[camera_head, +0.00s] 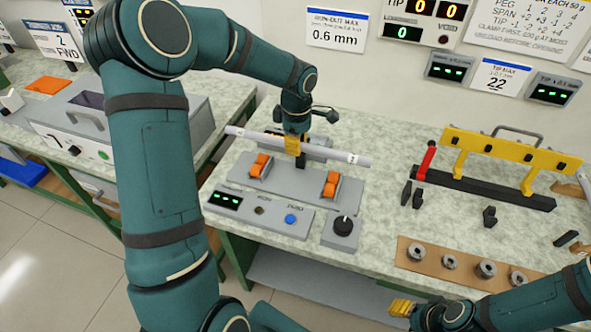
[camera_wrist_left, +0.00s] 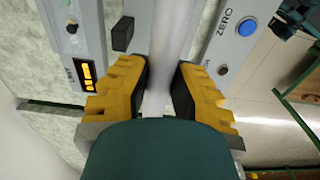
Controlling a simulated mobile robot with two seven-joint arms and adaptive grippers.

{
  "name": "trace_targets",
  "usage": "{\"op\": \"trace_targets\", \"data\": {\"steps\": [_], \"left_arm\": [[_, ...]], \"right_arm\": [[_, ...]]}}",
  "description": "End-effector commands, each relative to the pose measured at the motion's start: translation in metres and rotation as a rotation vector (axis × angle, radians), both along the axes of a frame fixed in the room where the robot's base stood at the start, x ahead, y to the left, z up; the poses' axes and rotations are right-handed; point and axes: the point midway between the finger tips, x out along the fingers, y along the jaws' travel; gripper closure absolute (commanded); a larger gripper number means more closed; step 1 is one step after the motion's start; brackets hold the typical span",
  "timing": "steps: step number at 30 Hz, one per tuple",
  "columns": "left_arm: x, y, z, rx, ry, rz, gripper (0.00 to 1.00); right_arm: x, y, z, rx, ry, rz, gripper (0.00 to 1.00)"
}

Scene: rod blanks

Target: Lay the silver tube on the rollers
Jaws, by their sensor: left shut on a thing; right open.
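The silver tube (camera_head: 325,153) lies crosswise in my left gripper (camera_head: 293,147), roughly level, above and slightly behind the rollers in the head view. The left wrist view shows the tube (camera_wrist_left: 172,45) between the yellow fingers (camera_wrist_left: 158,92), which are shut on it near its middle. The orange rollers stand as a left pair (camera_head: 260,165) and a right pair (camera_head: 331,184) on a grey fixture (camera_head: 293,187). A gap shows between tube and rollers; its exact height I cannot tell. My right gripper (camera_head: 401,307) is open and empty at the lower right.
A control box with a green display and blue button (camera_head: 290,218) and a knob box (camera_head: 343,229) stand before the fixture. A yellow-topped rack (camera_head: 511,150), a red lever (camera_head: 426,160) and a board with several metal rings (camera_head: 450,262) lie to the right.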

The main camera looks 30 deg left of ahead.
Motion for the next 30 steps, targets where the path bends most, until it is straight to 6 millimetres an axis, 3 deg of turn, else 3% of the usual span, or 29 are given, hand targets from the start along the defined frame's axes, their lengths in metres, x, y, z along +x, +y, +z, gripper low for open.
{"op": "trace_targets", "data": {"steps": [6, 14, 20, 30], "left_arm": [[-0.001, 0.0, -0.042, -0.002, 0.005, 0.001, 1.0], [-0.001, 0.0, -0.062, -0.002, 0.003, 0.0, 1.0], [-0.001, -0.001, -0.089, -0.002, 0.004, -0.002, 1.0], [0.0, -0.001, -0.092, -0.001, 0.001, -0.002, 1.0]], "right_arm": [[0.001, 0.0, -0.009, -0.001, -0.004, 0.0, 0.53], [0.002, 0.0, -0.012, -0.001, -0.006, -0.001, 0.53], [0.003, 0.0, -0.017, -0.001, -0.008, -0.002, 0.53], [0.004, 0.0, -0.018, -0.001, -0.009, -0.002, 0.53]]}}
